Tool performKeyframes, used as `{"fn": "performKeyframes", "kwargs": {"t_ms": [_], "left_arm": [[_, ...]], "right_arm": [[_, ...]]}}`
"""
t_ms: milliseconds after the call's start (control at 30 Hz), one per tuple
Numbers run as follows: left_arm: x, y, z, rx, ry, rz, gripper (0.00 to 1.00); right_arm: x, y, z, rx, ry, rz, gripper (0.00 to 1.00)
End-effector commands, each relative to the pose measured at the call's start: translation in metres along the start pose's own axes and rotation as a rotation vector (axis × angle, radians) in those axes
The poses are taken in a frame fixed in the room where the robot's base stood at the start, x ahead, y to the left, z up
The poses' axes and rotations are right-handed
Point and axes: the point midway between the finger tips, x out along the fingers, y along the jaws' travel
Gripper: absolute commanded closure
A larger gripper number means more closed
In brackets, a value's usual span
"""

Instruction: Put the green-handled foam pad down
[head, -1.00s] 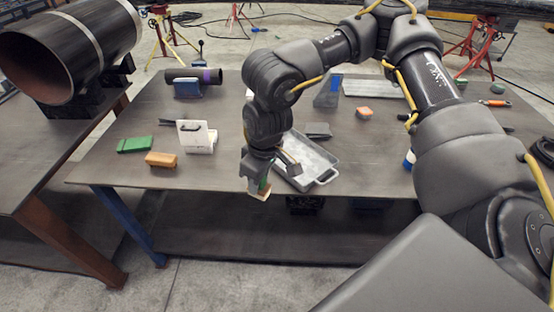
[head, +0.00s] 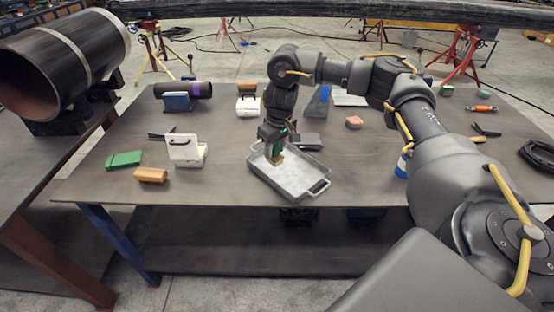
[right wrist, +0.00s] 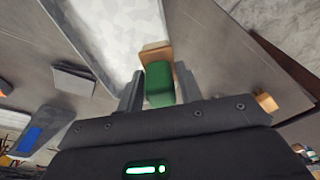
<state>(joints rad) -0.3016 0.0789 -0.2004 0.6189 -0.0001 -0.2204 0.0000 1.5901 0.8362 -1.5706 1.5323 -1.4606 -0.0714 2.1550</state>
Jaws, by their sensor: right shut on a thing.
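My right gripper (head: 274,147) is shut on the green-handled foam pad (head: 277,160). In the head view the pad hangs upright, tan foam end down, over the left part of the grey metal tray (head: 312,188); I cannot tell if it touches the tray floor. In the right wrist view the green handle of the pad (right wrist: 160,86) sits between the two fingers (right wrist: 160,92), with the tan foam beyond it and the pale tray floor (right wrist: 118,30) at upper left. My left gripper is not in view.
An orange-tan block (head: 151,175), a green block (head: 124,160) and a white holder (head: 186,150) stand left of the tray. A grey block (head: 308,140) lies behind it, and an orange-topped sponge (head: 354,122) farther right.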

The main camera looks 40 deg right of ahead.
Motion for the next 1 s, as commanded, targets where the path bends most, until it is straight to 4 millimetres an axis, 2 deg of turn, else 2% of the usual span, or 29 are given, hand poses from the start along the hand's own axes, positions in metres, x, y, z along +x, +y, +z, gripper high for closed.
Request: {"fn": "performKeyframes", "kwargs": {"t_ms": [133,300,633,833,1000], "left_arm": [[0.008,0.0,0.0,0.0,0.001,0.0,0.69],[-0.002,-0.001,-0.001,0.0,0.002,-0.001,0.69],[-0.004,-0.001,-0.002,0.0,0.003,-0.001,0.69],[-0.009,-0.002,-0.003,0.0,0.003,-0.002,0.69],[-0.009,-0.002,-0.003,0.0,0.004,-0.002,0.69]], "right_arm": [[0.034,0.019,-0.014,0.006,-0.005,-0.002,0.83],[0.054,0.034,-0.026,0.001,-0.002,0.0,0.83],[0.068,0.041,-0.031,-0.001,-0.001,-0.001,0.83],[0.093,0.042,-0.028,-0.003,-0.002,0.0,0.83],[0.1,0.042,-0.027,-0.003,0.001,-0.001,0.83]]}}
